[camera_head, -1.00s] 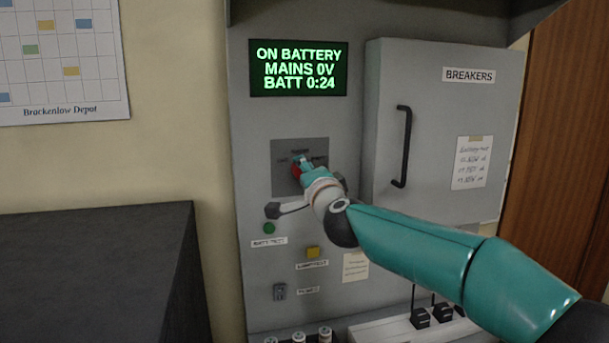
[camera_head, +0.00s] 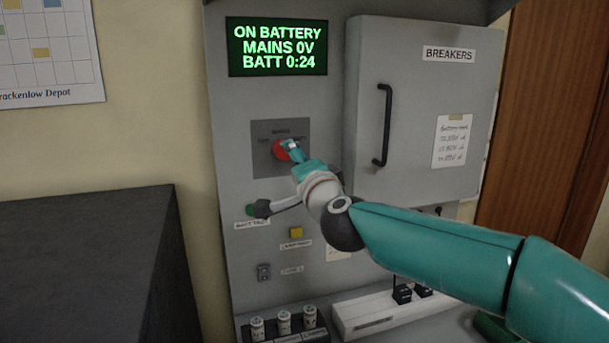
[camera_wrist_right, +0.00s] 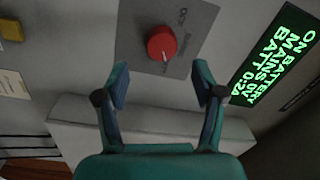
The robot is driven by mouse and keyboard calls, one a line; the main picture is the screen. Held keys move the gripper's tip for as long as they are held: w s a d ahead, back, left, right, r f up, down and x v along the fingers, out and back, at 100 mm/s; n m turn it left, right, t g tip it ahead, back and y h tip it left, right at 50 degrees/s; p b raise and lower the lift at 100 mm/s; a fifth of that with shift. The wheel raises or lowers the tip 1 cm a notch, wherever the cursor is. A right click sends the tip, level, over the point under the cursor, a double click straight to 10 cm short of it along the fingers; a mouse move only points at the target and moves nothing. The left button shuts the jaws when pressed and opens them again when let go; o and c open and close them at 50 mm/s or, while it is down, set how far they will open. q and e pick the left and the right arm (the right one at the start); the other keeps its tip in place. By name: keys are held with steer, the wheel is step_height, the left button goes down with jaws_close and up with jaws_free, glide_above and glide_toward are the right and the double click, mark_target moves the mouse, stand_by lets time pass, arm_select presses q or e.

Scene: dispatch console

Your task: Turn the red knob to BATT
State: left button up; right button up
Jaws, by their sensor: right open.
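The red knob (camera_head: 280,151) sits on a dark grey plate (camera_head: 263,166) on the console's grey panel. In the head view my right gripper (camera_head: 291,147) is in front of the knob and covers part of it. In the right wrist view the red knob (camera_wrist_right: 160,43) shows whole, with a pale mark on its rim. My right gripper (camera_wrist_right: 161,75) is open there, its fingertips either side of the knob's line and short of it, with nothing between them. The plate's lettering is too small to read surely. My left gripper is not in view.
A lit screen (camera_head: 277,47) reads ON BATTERY, MAINS 0V, BATT 0:24. A breaker cabinet (camera_head: 417,110) with a black handle (camera_head: 384,125) stands out to the right. A green button (camera_head: 251,210) and a yellow button (camera_head: 296,232) lie below the knob.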

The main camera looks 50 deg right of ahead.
steer(key=v, duration=0.6)
steer(key=shift+f, duration=0.1)
stand_by(0.3)
